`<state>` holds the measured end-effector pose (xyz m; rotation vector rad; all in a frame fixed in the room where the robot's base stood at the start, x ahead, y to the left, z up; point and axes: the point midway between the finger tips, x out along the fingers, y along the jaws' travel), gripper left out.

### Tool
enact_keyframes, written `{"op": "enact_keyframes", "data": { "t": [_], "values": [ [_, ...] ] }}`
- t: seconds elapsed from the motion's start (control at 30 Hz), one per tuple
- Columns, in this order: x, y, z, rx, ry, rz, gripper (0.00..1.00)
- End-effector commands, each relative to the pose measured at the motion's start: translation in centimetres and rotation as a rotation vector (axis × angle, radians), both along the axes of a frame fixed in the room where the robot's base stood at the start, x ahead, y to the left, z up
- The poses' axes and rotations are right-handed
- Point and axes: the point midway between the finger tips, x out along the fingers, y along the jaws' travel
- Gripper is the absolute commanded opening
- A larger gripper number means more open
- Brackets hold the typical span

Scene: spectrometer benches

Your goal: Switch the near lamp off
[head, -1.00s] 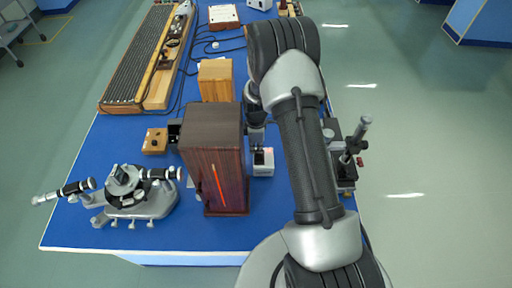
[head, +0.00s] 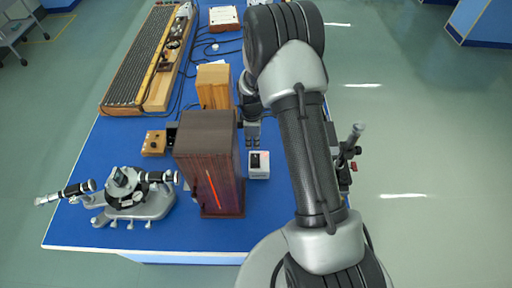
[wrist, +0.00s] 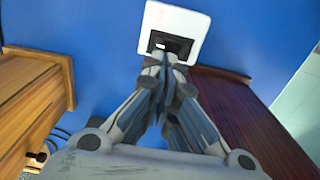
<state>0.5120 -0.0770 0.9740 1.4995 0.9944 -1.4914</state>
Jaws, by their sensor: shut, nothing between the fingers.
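The near lamp is a tall dark wooden housing (head: 208,150) with a glowing red slit in its front face. A small white switch box (head: 259,172) with a black rocker (head: 255,160) stands on the bench just right of it. In the wrist view the switch box (wrist: 192,22) is at the top, with its dark rocker (wrist: 170,44) facing me. My gripper (head: 253,142) is just beyond the switch box, fingers pointing down. In the wrist view my gripper (wrist: 163,60) is shut and empty, its tips close to the rocker's edge; contact cannot be told.
A lighter wooden box (head: 214,87) stands behind the housing. A spectrometer (head: 132,193) is at the front left. Another instrument (head: 346,155) is partly hidden behind my arm. Bare blue bench (head: 205,230) lies in front.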

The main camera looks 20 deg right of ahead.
Motion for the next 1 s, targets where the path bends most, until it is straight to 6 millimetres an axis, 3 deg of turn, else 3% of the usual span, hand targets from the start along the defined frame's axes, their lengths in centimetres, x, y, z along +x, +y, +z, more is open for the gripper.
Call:
{"op": "enact_keyframes", "data": {
  "t": [0.2,0.4,1.0],
  "values": [
    [0.7,-0.4,4.9,0.0,-0.003,-0.001,0.0],
    [0.9,-0.5,7.3,0.0,0.0,-0.001,0.0],
    [1.0,-0.5,7.9,0.0,0.002,-0.001,0.0]
  ]
}}
